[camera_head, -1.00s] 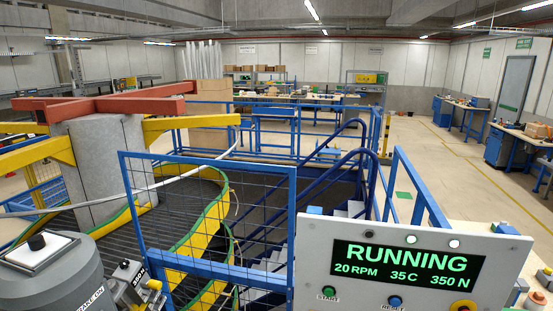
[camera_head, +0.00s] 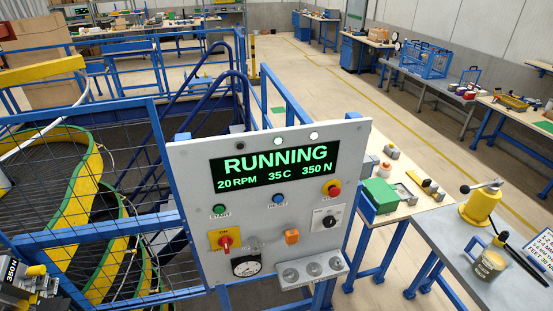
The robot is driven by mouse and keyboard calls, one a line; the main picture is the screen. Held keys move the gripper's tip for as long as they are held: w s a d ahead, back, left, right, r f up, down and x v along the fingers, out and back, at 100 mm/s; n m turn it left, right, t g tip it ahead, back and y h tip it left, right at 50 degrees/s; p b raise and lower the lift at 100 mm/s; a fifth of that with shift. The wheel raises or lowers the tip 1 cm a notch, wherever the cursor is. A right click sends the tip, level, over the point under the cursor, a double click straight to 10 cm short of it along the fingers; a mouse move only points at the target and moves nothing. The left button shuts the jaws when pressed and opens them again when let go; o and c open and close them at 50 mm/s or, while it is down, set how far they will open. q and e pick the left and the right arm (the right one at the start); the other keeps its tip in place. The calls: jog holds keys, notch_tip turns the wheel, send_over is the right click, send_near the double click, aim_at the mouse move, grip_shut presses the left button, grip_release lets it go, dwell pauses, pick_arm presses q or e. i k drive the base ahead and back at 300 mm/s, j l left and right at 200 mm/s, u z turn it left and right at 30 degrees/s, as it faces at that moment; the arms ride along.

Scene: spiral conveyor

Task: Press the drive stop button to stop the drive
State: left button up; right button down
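The control panel (camera_head: 190,170) stands in the middle of the head view. Its display (camera_head: 275,165) reads RUNNING, 20 RPM, 35 C, 350 N. A red rotary switch on a yellow plate (camera_head: 225,241) is at the lower left. Neither gripper shows, and nothing covers the red button.
Blue mesh railing (camera_head: 90,232) and the yellow-green conveyor (camera_head: 85,185) are left. A grey bench (camera_head: 445,262) with a yellow tool (camera_head: 481,207) stands right.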

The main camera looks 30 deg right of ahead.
aim_at(334, 192)
jog(key=z, duration=1.5)
